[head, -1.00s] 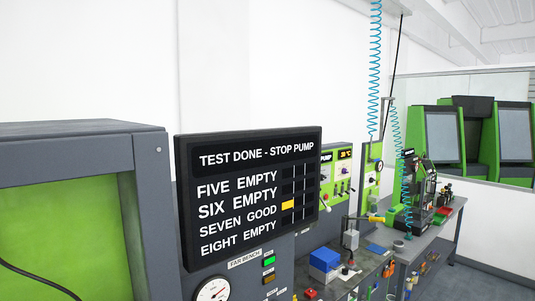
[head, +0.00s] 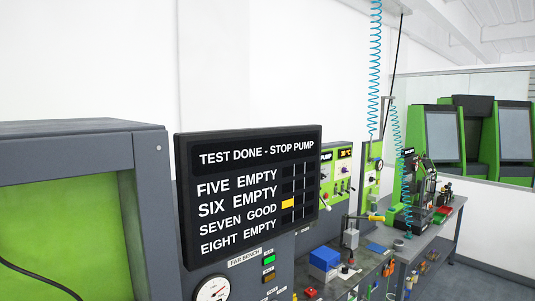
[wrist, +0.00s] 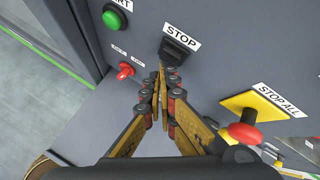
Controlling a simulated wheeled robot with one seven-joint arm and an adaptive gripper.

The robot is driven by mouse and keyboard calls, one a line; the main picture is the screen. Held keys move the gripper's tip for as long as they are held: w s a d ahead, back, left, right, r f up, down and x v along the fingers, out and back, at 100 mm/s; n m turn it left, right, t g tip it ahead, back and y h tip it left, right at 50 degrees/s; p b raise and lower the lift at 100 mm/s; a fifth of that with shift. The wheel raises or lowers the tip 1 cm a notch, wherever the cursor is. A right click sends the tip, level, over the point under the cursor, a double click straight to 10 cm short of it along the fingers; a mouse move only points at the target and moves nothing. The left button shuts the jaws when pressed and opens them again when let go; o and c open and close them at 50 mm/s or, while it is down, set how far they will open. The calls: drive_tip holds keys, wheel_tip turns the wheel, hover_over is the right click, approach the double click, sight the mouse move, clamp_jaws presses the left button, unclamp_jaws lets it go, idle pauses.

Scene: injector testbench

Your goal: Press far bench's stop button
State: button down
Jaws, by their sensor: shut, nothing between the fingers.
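In the wrist view the far bench's stop button (wrist: 178,46) is a black block on the grey panel, with a white STOP label above it. My gripper (wrist: 160,72) is shut and empty, its fingertips just below the stop button in the picture; I cannot tell whether they touch it. The head view shows the far bench's screen (head: 250,190) reading "TEST DONE - STOP PUMP", with seven good and the others empty. The FAR BENCH label (head: 245,256) is under it. My gripper does not show in the head view.
A green start button (wrist: 117,18) is up and left of the stop button. A red toggle (wrist: 125,70) is left of my fingers. A red STOP ALL knob (wrist: 245,130) on a yellow plate is close on the right. A workbench (head: 425,243) with tools stands farther right.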

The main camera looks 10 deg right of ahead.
drive_tip(key=shift+w+a, duration=0.15)
drive_tip(key=shift+w, duration=0.1)
idle(0.3)
drive_tip(key=shift+s, duration=0.15)
drive_tip(key=shift+s+d, duration=0.5)
drive_tip(key=shift+s, duration=0.15)
drive_tip(key=s+d, duration=0.1)
drive_tip(key=s, duration=0.1)
drive_tip(key=s+d+b, duration=0.1)
drive_tip(key=s+d, duration=0.1)
drive_tip(key=s, duration=0.1)
drive_tip(key=shift+d, duration=0.2)
idle(0.5)
